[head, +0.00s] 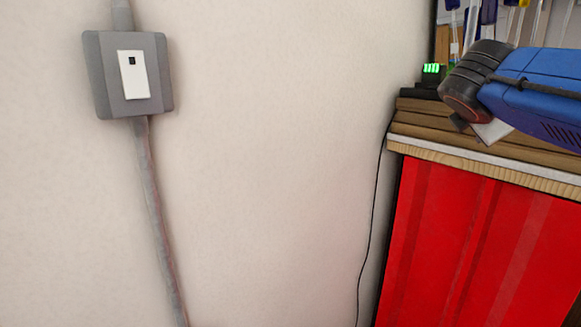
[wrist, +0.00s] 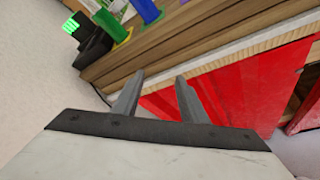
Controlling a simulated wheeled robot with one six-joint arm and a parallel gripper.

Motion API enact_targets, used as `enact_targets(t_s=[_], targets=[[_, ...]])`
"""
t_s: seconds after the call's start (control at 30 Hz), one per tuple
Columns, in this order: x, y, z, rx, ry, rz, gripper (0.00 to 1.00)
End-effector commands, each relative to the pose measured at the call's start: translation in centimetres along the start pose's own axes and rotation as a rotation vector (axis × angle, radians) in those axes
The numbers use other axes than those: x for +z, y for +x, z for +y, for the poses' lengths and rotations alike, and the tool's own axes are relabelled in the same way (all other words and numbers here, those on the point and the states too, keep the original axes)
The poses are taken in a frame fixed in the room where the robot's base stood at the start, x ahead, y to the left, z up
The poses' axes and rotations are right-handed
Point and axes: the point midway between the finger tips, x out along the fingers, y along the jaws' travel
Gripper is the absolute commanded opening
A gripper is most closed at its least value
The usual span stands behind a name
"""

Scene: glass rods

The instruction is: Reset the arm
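My gripper (wrist: 159,76) shows in the wrist view with its two grey fingers apart and nothing between them. Behind the fingers are the front edge of a wooden bench (wrist: 190,57) and a red panel (wrist: 235,88) below it. The fingers seem clear of the bench, though the exact distance cannot be told. In the head view, a blue and black arm part, which appears to be mine, reaches in from the right over the bench top. The fingers cannot be made out clearly there.
A small device with green lit digits (head: 432,69) stands at the bench's left end. Coloured handles and glass rods (head: 490,12) stand at the back. A black cable (head: 371,215) hangs beside the bench. A grey switch box (head: 128,75) is on the bare wall at left.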

Motion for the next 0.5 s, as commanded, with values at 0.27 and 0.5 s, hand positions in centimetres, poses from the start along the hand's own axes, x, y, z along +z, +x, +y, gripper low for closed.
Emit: enact_targets(t_s=[0.27,0.5], targets=[[-8.1,-1.0,-11.3,-0.217,0.542,0.172,0.39],[-15.6,-3.4,-20.3,-0.471,1.018,0.245,0.39]])
